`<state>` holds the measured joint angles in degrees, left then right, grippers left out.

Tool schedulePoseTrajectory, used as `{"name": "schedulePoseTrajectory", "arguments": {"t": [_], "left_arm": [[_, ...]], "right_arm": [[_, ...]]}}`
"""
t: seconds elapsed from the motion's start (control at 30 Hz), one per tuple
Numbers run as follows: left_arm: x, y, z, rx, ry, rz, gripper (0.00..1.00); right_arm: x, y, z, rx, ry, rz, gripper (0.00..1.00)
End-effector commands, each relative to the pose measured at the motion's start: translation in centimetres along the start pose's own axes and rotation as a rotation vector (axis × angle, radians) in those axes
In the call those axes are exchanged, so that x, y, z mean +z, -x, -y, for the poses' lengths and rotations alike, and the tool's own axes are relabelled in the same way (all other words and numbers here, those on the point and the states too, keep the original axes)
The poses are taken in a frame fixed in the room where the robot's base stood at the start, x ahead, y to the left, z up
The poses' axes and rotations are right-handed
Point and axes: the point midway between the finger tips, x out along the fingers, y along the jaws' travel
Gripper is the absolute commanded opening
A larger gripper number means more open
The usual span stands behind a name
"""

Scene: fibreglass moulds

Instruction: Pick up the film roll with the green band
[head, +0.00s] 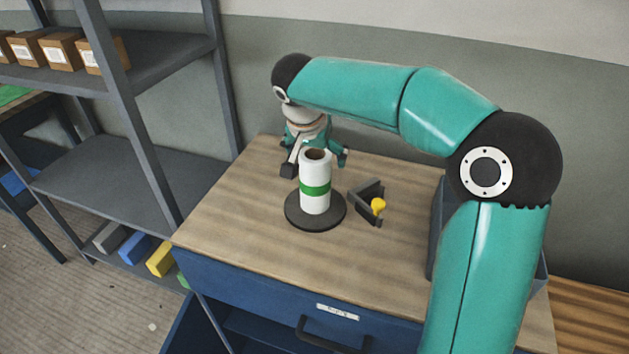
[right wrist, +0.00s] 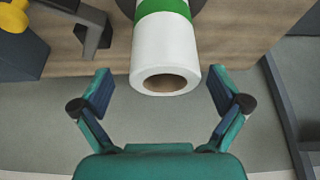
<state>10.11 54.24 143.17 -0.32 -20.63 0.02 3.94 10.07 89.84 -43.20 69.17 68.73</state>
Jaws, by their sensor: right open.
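The film roll (head: 315,173) is white with a green band and stands upright on a round dark base (head: 329,221) on the wooden bench top. In the right wrist view the roll (right wrist: 166,52) shows its open end and brown core, with the green band farther along. My right gripper (head: 315,160) is behind the upper part of the roll in the head view. In the right wrist view the right gripper (right wrist: 160,92) is open, one finger on each side of the roll's end, with gaps and no contact visible. My left gripper is not in view.
A dark angled bracket with a yellow knob (head: 378,206) sits just right of the roll. A grey-blue bin (head: 437,229) stands at the bench's right. A metal shelf (head: 150,62) with cardboard boxes (head: 60,52) is at left. The bench top's left front is clear.

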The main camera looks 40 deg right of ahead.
Motion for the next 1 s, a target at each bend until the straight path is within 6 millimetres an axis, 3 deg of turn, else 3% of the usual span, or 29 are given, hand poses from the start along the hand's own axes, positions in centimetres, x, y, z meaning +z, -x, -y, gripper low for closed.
{"name": "schedulePoseTrajectory", "arguments": {"t": [0.3,0.6,1.0], "left_arm": [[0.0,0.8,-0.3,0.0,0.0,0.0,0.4],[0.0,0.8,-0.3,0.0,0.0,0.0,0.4],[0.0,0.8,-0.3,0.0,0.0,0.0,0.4]], "right_arm": [[0.2,-4.1,0.3,0.004,0.0,0.002,0.99],[0.2,-4.6,0.3,0.0,0.0,0.001,0.97],[0.3,-4.7,0.3,0.003,0.001,0.003,0.3]]}}
